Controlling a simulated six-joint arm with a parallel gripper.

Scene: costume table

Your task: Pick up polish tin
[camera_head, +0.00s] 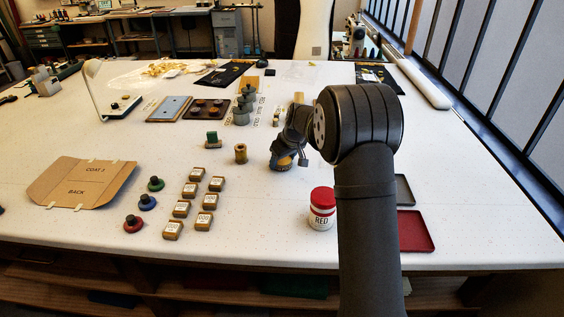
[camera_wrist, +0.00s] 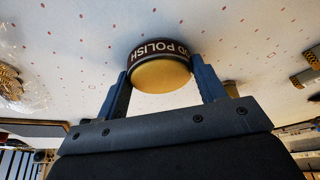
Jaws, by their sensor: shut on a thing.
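The polish tin (camera_wrist: 160,72) is round, with a dark band lettered "POLISH" and a gold face. In the wrist view it sits between the two fingers of my gripper (camera_wrist: 165,82), which is shut on it. In the head view the tin (camera_head: 283,164) shows as a yellow-orange edge below my gripper (camera_head: 292,156), mostly covered by it. It is at or close to the white tabletop; I cannot tell whether it touches.
A brass cylinder (camera_head: 241,154) stands left of my gripper. A red-lidded jar (camera_head: 321,209) marked "RED" stands in front, beside a red tray (camera_head: 414,231). Several small labelled blocks (camera_head: 204,221) and dark-knobbed stamps (camera_head: 148,203) lie front left. Grey canisters (camera_head: 240,115) stand behind.

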